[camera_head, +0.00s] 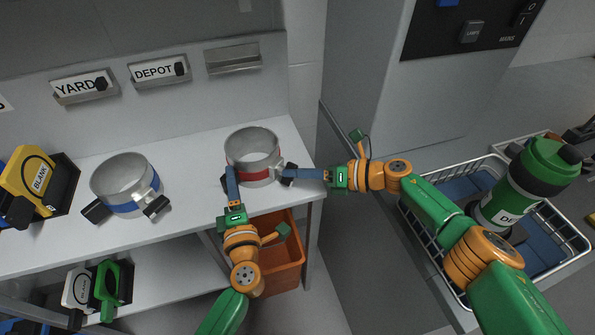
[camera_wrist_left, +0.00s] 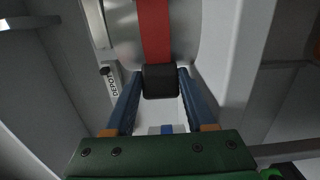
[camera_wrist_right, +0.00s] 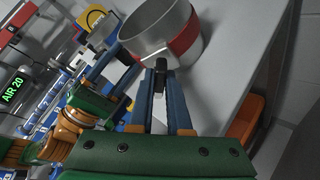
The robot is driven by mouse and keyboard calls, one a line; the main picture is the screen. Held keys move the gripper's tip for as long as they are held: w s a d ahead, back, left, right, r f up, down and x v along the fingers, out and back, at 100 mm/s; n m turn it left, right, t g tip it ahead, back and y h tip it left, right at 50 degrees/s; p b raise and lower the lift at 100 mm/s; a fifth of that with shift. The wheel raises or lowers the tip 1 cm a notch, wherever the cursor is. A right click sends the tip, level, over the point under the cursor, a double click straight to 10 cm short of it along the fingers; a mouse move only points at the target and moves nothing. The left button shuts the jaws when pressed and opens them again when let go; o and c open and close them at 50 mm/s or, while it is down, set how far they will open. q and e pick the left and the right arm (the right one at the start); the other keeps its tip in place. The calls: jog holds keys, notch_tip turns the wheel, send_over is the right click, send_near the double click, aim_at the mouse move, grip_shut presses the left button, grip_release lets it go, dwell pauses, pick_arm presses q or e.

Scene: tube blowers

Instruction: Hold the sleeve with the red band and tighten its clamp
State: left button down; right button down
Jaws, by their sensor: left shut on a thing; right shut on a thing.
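The sleeve with the red band (camera_head: 252,148) is an open metal ring standing upright on the white bench. It also shows in the right wrist view (camera_wrist_right: 150,27). Its red band (camera_wrist_left: 153,30) fills the top of the left wrist view. My left gripper (camera_head: 230,172) is shut on the sleeve's black handle (camera_wrist_left: 160,82), at its left front. My right gripper (camera_head: 297,173) is shut on the black clamp part (camera_wrist_right: 160,72) at the sleeve's right front. The inner detail of the clamp is too small to tell.
A sleeve with a blue band (camera_head: 125,184) stands to the left on the bench (camera_head: 190,180). YARD (camera_head: 84,87) and DEPOT (camera_head: 160,69) labels hang behind. An orange bin (camera_head: 290,262) sits below. A wire basket (camera_head: 440,240) with a green bottle (camera_head: 515,190) is at right.

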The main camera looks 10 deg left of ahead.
jog(key=c, duration=0.9)
grip_release()
jog(key=shift+o, duration=0.2)
jog(key=v, duration=0.7)
jog(key=shift+d, duration=0.35)
jog(key=o, duration=0.5)
jog(key=shift+s+a+f, duration=0.1)
jog(key=shift+s, duration=0.3)
jog(key=shift+o, duration=0.2)
jog(key=s+n+t+h, duration=0.3)
jog(key=s+n+t, duration=0.45)
jog(key=n, duration=0.45)
jog(key=x, duration=0.7)
jog(key=w+x, duration=0.1)
jog(key=x, duration=0.3)
jog(key=shift+w, duration=0.15)
